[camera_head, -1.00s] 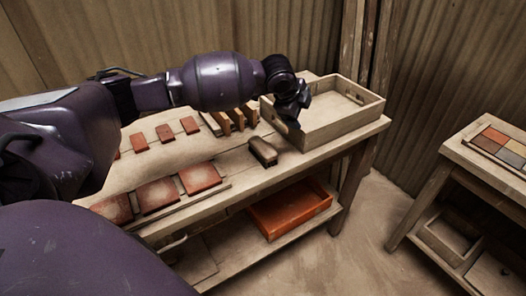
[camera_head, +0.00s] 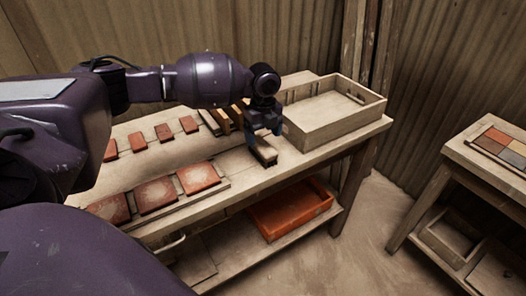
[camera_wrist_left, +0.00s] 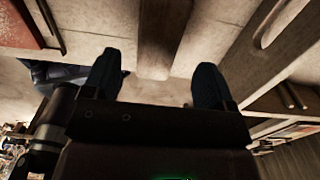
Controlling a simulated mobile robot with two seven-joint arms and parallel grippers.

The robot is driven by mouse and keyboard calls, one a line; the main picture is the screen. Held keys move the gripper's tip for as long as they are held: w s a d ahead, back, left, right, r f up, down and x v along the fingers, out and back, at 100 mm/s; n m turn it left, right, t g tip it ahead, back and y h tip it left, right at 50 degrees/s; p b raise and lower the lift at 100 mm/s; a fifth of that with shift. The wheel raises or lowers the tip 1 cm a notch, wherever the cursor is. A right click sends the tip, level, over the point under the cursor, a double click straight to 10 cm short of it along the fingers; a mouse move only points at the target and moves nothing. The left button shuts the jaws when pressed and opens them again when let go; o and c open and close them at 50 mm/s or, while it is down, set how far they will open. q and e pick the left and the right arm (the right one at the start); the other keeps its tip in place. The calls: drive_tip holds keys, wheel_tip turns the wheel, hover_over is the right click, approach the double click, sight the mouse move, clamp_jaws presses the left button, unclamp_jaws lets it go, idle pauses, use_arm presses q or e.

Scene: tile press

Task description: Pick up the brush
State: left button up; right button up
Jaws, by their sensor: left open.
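The brush (camera_head: 266,155) lies on the wooden workbench (camera_head: 300,158), just in front of the tray; it has a pale top and a dark lower part. My left gripper (camera_head: 265,137) is over the brush with its fingers pointing down, and it hides the brush's far end. In the left wrist view the two dark fingers (camera_wrist_left: 158,82) are spread apart. A brown bar that looks like the brush (camera_wrist_left: 160,40) lies between their lines, with gaps on both sides. I cannot tell how far down the fingers reach. My right gripper is not in view.
An open wooden tray (camera_head: 335,122) stands close to the right of the gripper. Red tiles (camera_head: 156,194) lie in rows on the left. An orange bin (camera_head: 290,215) sits on the lower shelf.

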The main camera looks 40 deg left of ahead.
sight(262, 145)
use_arm(q)
drive_tip(key=shift+f, duration=0.5)
wheel_tip(262, 145, down, 5)
drive_tip(key=shift+s+a+r+b, duration=0.1)
drive_tip(key=shift+a+r+b, duration=0.1)
drive_tip(key=shift+b, duration=0.2)
drive_tip(key=shift+c, duration=0.8)
drive_tip(key=shift+r, duration=0.1)
drive_tip(key=c, duration=0.9)
drive_tip(key=shift+r, duration=0.1)
drive_tip(key=shift+r, duration=0.35)
drive_tip(key=shift+r+p, duration=1.45)
drive_tip(key=shift+r, duration=8.1)
